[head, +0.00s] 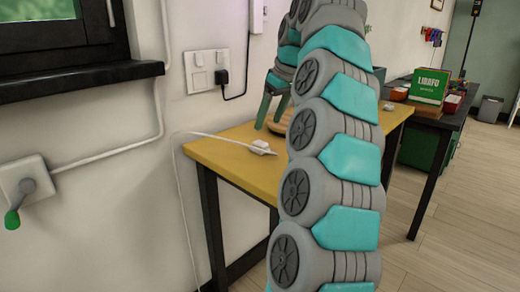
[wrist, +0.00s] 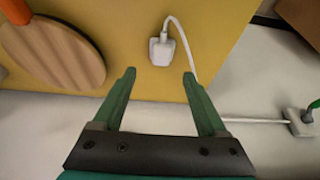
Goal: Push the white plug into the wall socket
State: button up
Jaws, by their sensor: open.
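The white plug (head: 262,147) lies on the yellow table top, with its white cable running left to the wall side. In the wrist view the white plug (wrist: 161,51) sits just past the fingertips, roughly centred between them, and its cable curves off to the right. The wall socket (head: 198,81) is a white plate above the table's back left. A black plug (head: 222,77) is in its right side; the left side looks free. My gripper (head: 269,126) is open and empty above the table, near the plug. It also shows open in the wrist view (wrist: 159,72).
A round wooden board (wrist: 62,58) with an orange-and-dark item lies near the plug. A wall box with a green lever (head: 22,190) is at the left. A dark table with a green box (head: 429,87) stands behind right.

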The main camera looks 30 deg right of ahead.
aim_at(260, 142)
jog(key=shift+b+x, duration=0.45)
jog(key=shift+x, duration=0.55)
jog(key=shift+f, duration=0.1)
jog(key=b+x, duration=0.2)
jog(key=x, duration=0.1)
jog(key=shift+s+a+f, duration=0.1)
jog(key=shift+a+f, duration=0.05)
jog(key=shift+f, duration=0.1)
jog(key=shift+x, duration=0.85)
jog(key=c, duration=1.1)
jog(key=shift+r, duration=0.15)
